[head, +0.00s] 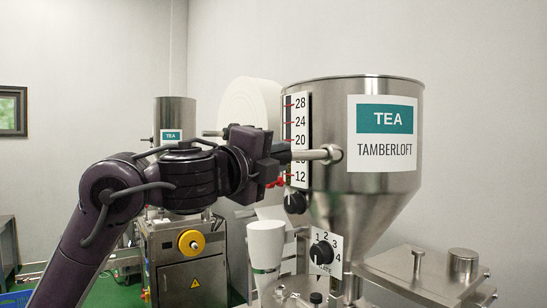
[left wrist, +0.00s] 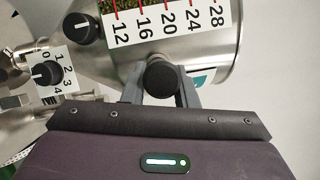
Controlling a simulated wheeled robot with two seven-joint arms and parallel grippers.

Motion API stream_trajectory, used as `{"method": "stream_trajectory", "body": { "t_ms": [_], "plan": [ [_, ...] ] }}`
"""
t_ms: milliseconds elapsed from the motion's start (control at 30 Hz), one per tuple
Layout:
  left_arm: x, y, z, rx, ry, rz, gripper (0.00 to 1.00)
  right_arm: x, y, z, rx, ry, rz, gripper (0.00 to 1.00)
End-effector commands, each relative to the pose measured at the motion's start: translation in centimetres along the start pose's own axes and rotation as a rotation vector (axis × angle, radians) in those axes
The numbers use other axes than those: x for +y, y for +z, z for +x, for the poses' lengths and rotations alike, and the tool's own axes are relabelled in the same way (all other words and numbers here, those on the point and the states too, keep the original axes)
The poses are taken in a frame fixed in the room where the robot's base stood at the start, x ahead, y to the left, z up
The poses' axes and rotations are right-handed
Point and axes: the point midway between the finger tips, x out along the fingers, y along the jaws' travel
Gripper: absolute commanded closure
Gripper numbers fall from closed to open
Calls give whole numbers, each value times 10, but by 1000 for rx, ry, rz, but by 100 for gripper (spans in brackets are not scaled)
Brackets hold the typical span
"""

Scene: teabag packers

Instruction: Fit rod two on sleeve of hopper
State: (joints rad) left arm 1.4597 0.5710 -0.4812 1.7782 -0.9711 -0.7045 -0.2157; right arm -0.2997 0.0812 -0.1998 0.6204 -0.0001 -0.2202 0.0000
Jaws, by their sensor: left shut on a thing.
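The hopper (head: 390,183) is a steel funnel labelled TEA TAMBERLOFT, and part of its wall shows in the left wrist view (left wrist: 213,82). A short rounded metal sleeve (head: 333,153) stands out from its wall, right of the number scale. My left gripper (head: 284,154) is shut on a pale rod (head: 304,155), held about level and pointing right. The rod's far end meets the sleeve in the head view; I cannot tell whether it is inside. In the left wrist view a black round rod end (left wrist: 163,80) sits between my fingers. My right gripper is not in view.
A number scale (head: 299,120) and dark knobs (head: 321,252) are close to my gripper. A white paper roll (head: 250,104) and another steel hopper (head: 175,112) stand behind. A metal platform (head: 420,275) lies at the lower right.

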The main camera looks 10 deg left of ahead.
Motion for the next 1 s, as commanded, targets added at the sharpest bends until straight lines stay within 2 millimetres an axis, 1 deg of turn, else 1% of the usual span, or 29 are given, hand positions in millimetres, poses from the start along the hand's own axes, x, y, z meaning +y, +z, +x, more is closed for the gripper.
{"method": "stream_trajectory", "body": {
  "t_ms": [1000],
  "plan": [
    [-2, -10, 23, -1, -3, -2, 100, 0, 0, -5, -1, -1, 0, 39]
  ]
}}
